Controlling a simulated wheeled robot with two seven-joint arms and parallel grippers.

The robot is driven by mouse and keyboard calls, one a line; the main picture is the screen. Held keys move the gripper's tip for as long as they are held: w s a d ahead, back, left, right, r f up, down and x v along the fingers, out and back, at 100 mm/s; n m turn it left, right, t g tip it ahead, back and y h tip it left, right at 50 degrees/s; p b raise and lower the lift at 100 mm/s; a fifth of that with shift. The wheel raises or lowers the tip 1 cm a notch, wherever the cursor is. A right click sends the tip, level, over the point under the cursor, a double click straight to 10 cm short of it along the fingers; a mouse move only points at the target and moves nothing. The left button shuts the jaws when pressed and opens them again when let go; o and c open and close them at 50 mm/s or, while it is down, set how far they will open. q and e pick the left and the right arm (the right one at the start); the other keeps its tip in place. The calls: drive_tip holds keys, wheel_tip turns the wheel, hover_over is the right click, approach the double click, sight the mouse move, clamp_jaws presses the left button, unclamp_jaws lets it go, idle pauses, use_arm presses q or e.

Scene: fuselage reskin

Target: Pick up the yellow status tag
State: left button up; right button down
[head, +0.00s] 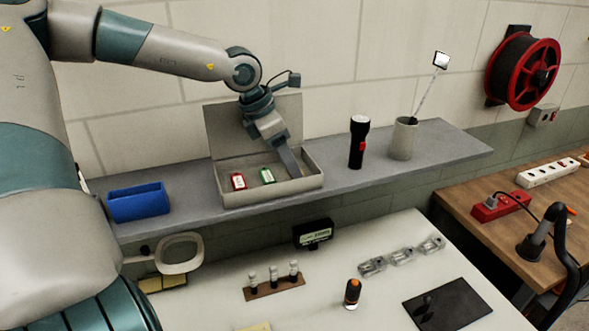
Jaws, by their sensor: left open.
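My left gripper (290,163) reaches down into the right part of an open grey box (273,196) on the grey shelf. Its jaws are open, but the gap between them is hard to see from this side. I cannot make out a yellow tag in the box; the gripper covers part of the box's right side. My right gripper is not in view.
The box lid (228,131) stands raised behind. A blue bin (138,202) is left on the shelf (440,143); a black flashlight (358,141) and a cup (403,139) holding an inspection mirror stand right. A small display (313,233) is on the white table below.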

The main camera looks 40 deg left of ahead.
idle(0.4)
use_arm(q)
drive_tip(key=c, duration=0.8)
drive_tip(key=shift+r+b, duration=0.7)
drive_tip(key=shift+r, duration=0.1)
wheel_tip(320, 180, up, 2)
drive_tip(key=shift+d+r+b, duration=0.1)
drive_tip(key=shift+r+b, duration=0.1)
drive_tip(key=shift+b, duration=0.65)
drive_tip(key=w+d+r+b, duration=0.2)
drive_tip(key=d+r+b, duration=0.2)
drive_tip(key=d+r, duration=0.3)
drive_tip(key=d, duration=0.4)
drive_tip(key=shift+d+b, duration=0.15)
drive_tip(key=shift+b, duration=0.25)
